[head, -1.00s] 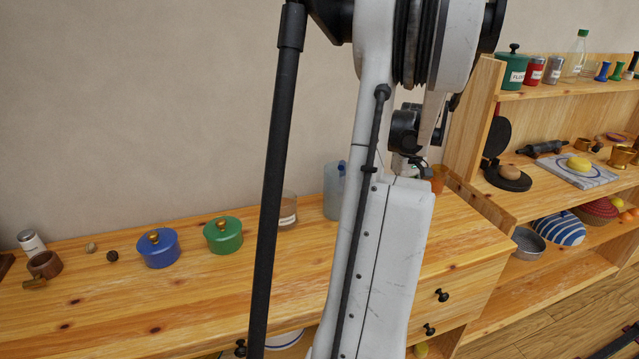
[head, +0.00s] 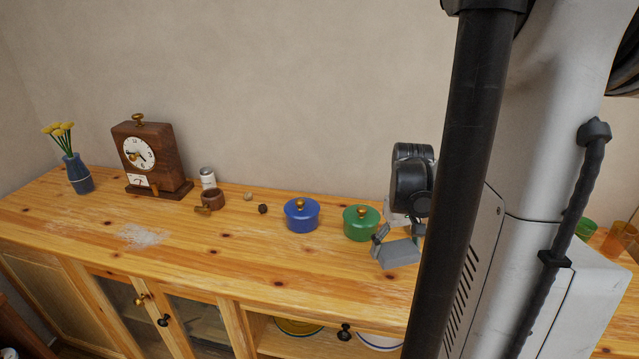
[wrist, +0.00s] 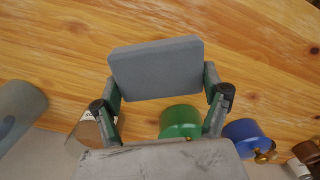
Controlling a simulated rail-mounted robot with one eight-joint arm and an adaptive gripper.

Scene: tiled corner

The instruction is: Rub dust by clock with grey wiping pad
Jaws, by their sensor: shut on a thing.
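The grey wiping pad (wrist: 156,68) is held between the two fingers of my gripper (wrist: 162,95), which is shut on it. In the head view the pad (head: 399,255) hangs above the counter, just in front of the green pot, with my gripper (head: 384,238) tilted downward. The brown wooden clock (head: 158,157) stands at the back left of the counter. A pale patch of dust (head: 141,236) lies on the counter in front of the clock. The pad is well to the right of the dust. Part of my gripper is hidden behind my arm in the head view.
A green pot (head: 361,223) and a blue pot (head: 301,215) stand between the pad and the dust's side. The counter's front strip (head: 250,265) is clear.

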